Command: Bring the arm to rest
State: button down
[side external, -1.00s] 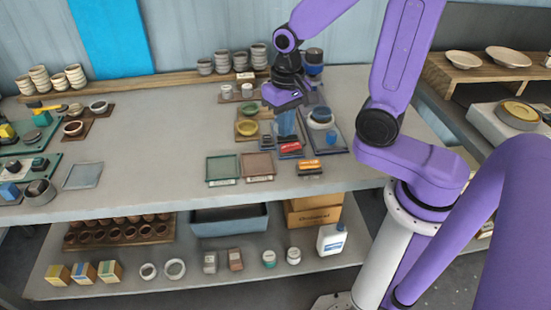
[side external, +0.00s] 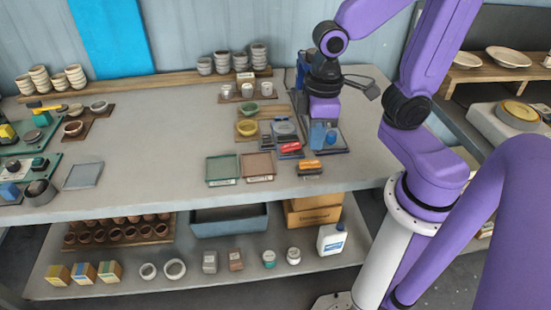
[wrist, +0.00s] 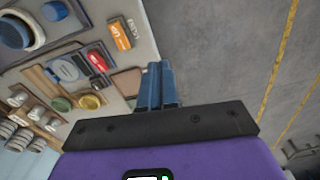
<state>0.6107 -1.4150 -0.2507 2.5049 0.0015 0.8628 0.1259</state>
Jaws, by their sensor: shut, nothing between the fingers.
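My gripper shows in the side external view (side external: 323,138) with its blue fingers pointing down above the right end of the bench (side external: 135,135). In the wrist view my gripper (wrist: 160,70) has its two blue fingers together with nothing between them. The fingers look clear of the items, but the exact height above the bench cannot be told. My arm partly hides the dark tray (side external: 334,150) at the bench's right end.
Near my gripper are red (side external: 290,147) and orange (side external: 310,163) items, a yellow bowl (side external: 247,127) and a green bowl (side external: 249,108). Stacked cups (side external: 259,56) stand at the back. A side table (side external: 470,105) is to the right. The bench's left-centre is mostly clear.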

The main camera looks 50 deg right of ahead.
jog(key=s+r+n, duration=0.1)
jog(key=s+n, duration=0.3)
jog(key=s, duration=0.3)
jog(key=shift+s+n, duration=0.2)
jog(key=shift+n, duration=0.2)
jog(key=shift+w+d, duration=0.1)
jog(key=w+d+n, duration=0.6)
jog(key=w+n, duration=0.7)
jog(key=n, duration=0.1)
jog(key=shift+r, duration=0.45)
jog(key=shift+f, duration=0.1)
notch_tip(320, 180, down, 14)
jog(key=shift+r, duration=0.1)
dwell(0.4)
jog(key=shift+a, duration=0.1)
dwell(0.3)
